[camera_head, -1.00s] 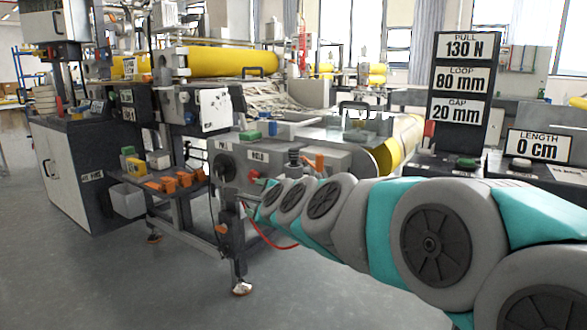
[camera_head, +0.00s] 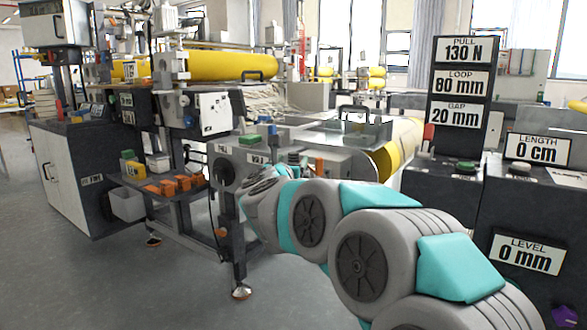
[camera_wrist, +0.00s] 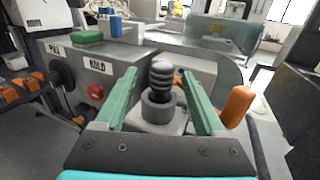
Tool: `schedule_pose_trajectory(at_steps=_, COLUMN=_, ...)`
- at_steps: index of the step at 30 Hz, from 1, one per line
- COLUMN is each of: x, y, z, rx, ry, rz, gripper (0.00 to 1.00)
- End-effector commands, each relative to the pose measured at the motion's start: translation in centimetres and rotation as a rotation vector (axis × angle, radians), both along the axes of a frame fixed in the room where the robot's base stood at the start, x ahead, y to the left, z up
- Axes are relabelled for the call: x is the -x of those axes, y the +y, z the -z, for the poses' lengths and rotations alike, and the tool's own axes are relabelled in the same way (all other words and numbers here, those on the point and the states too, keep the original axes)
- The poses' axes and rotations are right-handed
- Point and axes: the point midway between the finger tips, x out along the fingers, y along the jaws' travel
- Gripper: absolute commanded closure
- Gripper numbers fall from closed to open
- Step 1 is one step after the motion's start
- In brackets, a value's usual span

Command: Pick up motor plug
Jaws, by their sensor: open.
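A dark ribbed plug (camera_wrist: 162,76), which looks like the motor plug, stands upright in a round grey collar (camera_wrist: 158,106) on a light block in the wrist view. My gripper (camera_wrist: 159,75) has its two green fingers apart, one on each side of the plug. I see gaps between the fingers and the plug, and it is not held.
An orange handle (camera_wrist: 237,106) stands close to the right finger. A grey panel with a red button (camera_wrist: 95,89), a black knob (camera_wrist: 63,72) and a green block (camera_wrist: 88,37) lies to the left. A yellow roller (camera_head: 401,146) is behind my arm.

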Motion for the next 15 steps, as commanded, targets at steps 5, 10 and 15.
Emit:
schedule_pose_trajectory(at_steps=5, x=-2.0, y=-0.8, z=0.0, rx=0.004, ry=0.002, rz=0.002, gripper=0.29)
schedule_pose_trajectory(at_steps=10, x=-3.9, y=-1.2, z=0.1, rx=0.002, ry=0.001, rz=0.001, gripper=0.29)
schedule_pose_trajectory(at_steps=15, x=-4.7, y=-1.4, z=0.1, rx=0.001, ry=0.000, rz=0.000, gripper=0.29)
